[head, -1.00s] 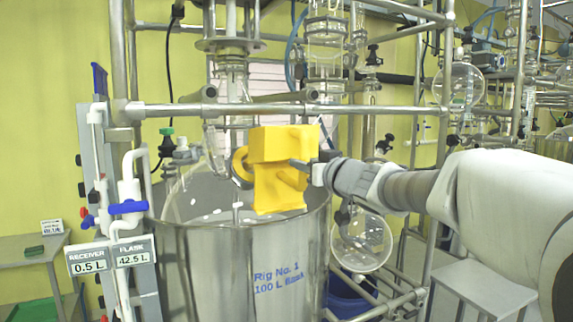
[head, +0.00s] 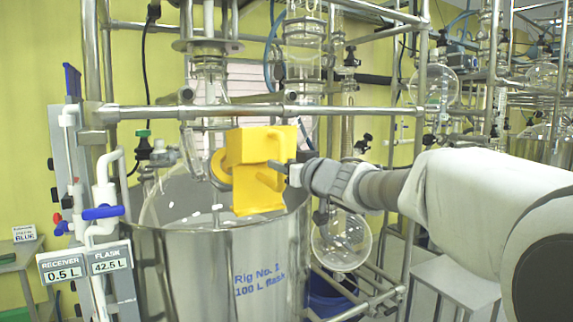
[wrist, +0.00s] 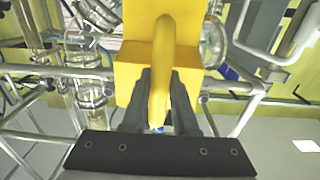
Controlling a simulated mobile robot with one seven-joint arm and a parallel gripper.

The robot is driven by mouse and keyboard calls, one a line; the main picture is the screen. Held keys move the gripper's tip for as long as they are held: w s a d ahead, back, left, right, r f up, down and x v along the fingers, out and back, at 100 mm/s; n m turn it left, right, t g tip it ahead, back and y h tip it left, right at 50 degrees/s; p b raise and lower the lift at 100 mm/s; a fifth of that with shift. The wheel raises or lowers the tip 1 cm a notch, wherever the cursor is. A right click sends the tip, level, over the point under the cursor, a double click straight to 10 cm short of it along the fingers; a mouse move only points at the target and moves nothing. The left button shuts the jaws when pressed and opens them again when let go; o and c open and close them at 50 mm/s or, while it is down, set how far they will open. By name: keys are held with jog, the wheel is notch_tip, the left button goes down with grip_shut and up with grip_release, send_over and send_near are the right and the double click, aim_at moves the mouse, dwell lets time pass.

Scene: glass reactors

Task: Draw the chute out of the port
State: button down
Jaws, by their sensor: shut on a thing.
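The yellow chute (head: 252,172) is at the rim of the large steel vessel in the head view, in front of the glassware. Its handle (wrist: 160,70) shows close up in the wrist view. My gripper (head: 283,166) reaches in from the right and is shut on the chute's handle; the dark fingers (wrist: 158,98) stand on both sides of it in the wrist view. A yellow ring-like end (head: 220,166) shows on the chute's left side, by the glass. The port is hidden or cannot be made out, so I cannot tell whether the chute is still in it.
The steel vessel (head: 225,270), marked Rig No. 1, stands below the chute. A horizontal steel rail (head: 260,111) runs behind and above it. A round glass flask (head: 342,240) hangs below my gripper. White piping with a blue valve handle (head: 103,212) stands at the left.

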aim_at(284, 137)
jog(key=shift+w+a+r+g+p, duration=0.15)
jog(key=shift+r+p, duration=0.6)
jog(key=shift+p, duration=0.95)
jog(key=shift+w+r+g+p, duration=0.1)
jog(key=shift+r+g+p, duration=0.15)
jog(key=shift+r+p, duration=0.95)
dwell(0.7)
jog(key=shift+s+f+p, duration=0.15)
jog(key=shift+f+p, duration=0.2)
jog(key=shift+p, duration=0.25)
jog(key=shift+s+d+r+p, duration=0.45)
jog(key=shift+s+r+p, duration=0.15)
jog(key=shift+p, duration=0.1)
jog(key=shift+s+d+r+p, duration=0.4)
jog(key=shift+s+r+p, duration=0.2)
jog(key=shift+p, duration=0.1)
jog(key=shift+s+d+r, duration=0.2)
jog(key=shift+r, duration=0.05)
jog(key=shift+s+d+r+p, duration=0.15)
jog(key=shift+s+r+p, duration=0.1)
jog(key=shift+p, duration=0.15)
jog(key=shift+s+d+r, duration=0.1)
jog(key=shift+s+r, duration=0.05)
jog(key=shift+s, duration=0.05)
jog(key=shift+s+d, duration=0.1)
